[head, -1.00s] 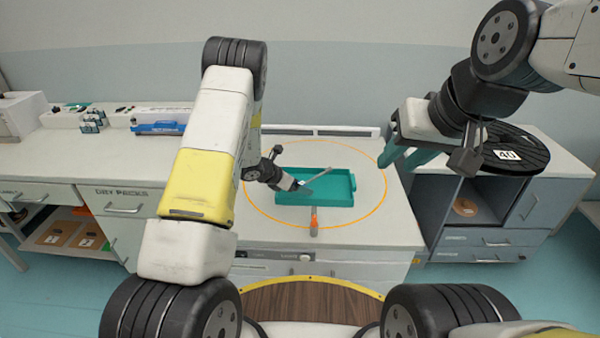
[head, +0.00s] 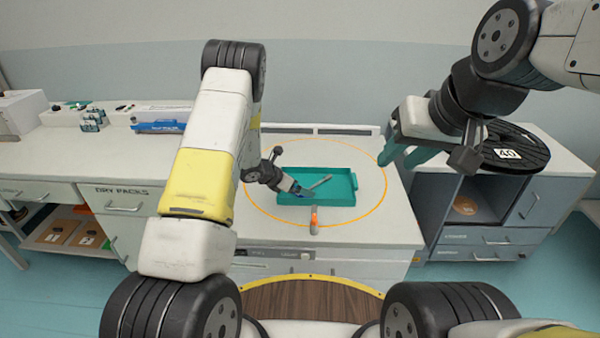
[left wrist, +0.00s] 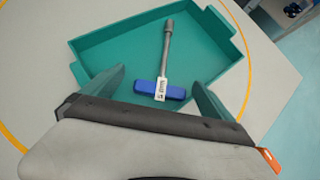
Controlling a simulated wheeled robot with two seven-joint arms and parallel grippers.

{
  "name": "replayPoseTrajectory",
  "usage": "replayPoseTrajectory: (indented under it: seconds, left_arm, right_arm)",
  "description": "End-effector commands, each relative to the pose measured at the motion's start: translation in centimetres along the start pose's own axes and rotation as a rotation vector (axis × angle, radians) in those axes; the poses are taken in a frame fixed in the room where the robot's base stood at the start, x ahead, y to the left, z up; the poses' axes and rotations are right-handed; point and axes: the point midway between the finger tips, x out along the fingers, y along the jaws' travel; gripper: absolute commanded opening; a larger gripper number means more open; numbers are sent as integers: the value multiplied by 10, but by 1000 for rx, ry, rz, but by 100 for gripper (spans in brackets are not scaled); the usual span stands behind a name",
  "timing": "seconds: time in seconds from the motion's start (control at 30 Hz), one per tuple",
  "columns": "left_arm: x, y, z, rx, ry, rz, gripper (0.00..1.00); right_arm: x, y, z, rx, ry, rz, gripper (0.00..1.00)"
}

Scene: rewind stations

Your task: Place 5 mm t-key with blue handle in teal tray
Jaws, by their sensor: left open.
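The teal tray (head: 340,198) lies on the counter inside an orange ring, and it fills much of the left wrist view (left wrist: 222,42). The T-key with a blue handle (left wrist: 176,92) lies in the tray, its grey shaft pointing away from my gripper. A small white label sits on its handle. In the head view its shaft (head: 320,182) shows over the tray floor. My left gripper (head: 297,190) is over the tray's left part, open, its teal fingers (left wrist: 157,90) on either side of the handle and apart from it. My right gripper (head: 408,158) is raised at the right, its fingers apart and empty.
A black round turntable (head: 520,160) marked 40 stands on the right cabinet. A blue item (head: 158,127) and small bottles (head: 93,120) sit at the back left.

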Motion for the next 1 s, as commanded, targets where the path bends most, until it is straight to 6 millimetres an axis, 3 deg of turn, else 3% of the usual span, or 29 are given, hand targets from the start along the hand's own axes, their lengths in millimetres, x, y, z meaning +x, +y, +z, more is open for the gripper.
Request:
replayPoseTrajectory:
  seconds: [0.2,0.6,0.83,0.93,1.0]
  left_arm:
    - [-10,-1,9,2,1,0,100]
    - [-96,0,8,-1,0,2,100]
    - [-124,0,8,1,0,0,100]
    - [-134,-5,17,36,-8,-12,100]
    - [-148,-15,33,109,-23,-34,100]
  right_arm:
    - [0,0,0,0,0,0,34]
    - [0,0,0,0,0,0,34]
    - [0,0,0,0,0,0,34]
    - [0,0,0,0,0,0,34]
    - [0,0,0,0,0,0,34]
